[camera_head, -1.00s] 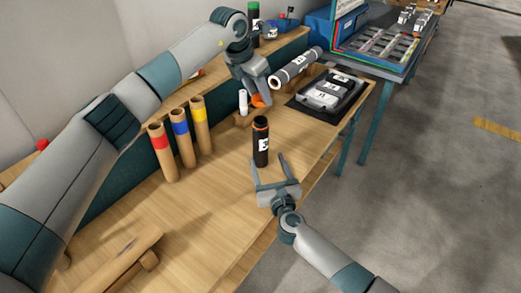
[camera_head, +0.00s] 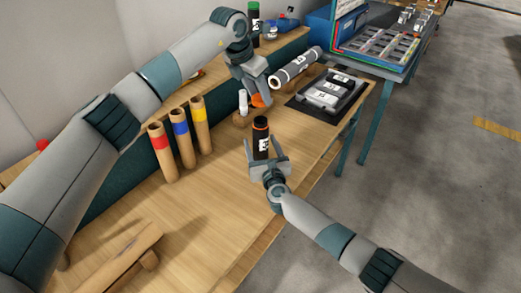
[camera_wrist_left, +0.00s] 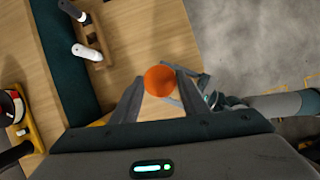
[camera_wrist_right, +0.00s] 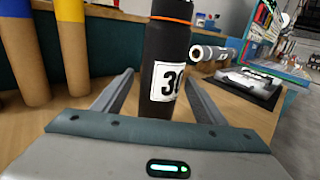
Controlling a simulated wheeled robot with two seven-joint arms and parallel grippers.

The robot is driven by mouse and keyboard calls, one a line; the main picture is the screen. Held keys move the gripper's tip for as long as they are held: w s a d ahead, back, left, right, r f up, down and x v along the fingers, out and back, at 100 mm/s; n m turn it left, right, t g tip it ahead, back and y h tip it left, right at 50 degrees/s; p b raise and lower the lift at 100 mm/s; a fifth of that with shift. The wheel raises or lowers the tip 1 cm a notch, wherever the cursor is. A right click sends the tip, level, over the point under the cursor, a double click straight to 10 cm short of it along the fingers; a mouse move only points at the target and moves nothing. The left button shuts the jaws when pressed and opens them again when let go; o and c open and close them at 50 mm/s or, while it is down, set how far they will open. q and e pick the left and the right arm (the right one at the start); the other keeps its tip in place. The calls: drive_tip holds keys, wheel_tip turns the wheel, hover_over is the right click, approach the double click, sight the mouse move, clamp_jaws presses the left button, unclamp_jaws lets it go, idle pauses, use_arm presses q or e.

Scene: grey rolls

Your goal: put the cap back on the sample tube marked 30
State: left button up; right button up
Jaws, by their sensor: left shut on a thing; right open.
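The sample tube (camera_head: 260,145) is black with an orange ring near its top. It stands upright on the wooden bench, and its label reads 30 in the right wrist view (camera_wrist_right: 165,80). My right gripper (camera_head: 265,158) is open, with its fingers on either side of the tube's lower part; I cannot tell whether they touch it. My left gripper (camera_head: 256,92) is shut on the orange cap (camera_head: 261,101), behind and above the tube and apart from it. The cap also shows between the left fingertips in the left wrist view (camera_wrist_left: 160,80).
Cardboard tubes with red (camera_head: 162,150), blue (camera_head: 181,135) and yellow (camera_head: 200,125) bands stand left. A white vial (camera_head: 243,101) stands in a wooden holder behind. A grey roll (camera_head: 297,68) and black tray (camera_head: 318,112) lie at the back right.

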drive_tip(key=c, duration=1.6)
use_arm(q)
drive_tip(key=shift+f, duration=2.45)
drive_tip(key=shift+f, duration=0.15)
drive_tip(key=shift+f, duration=0.8)
drive_tip(key=shift+f, duration=0.55)
use_arm(e)
clamp_jaws()
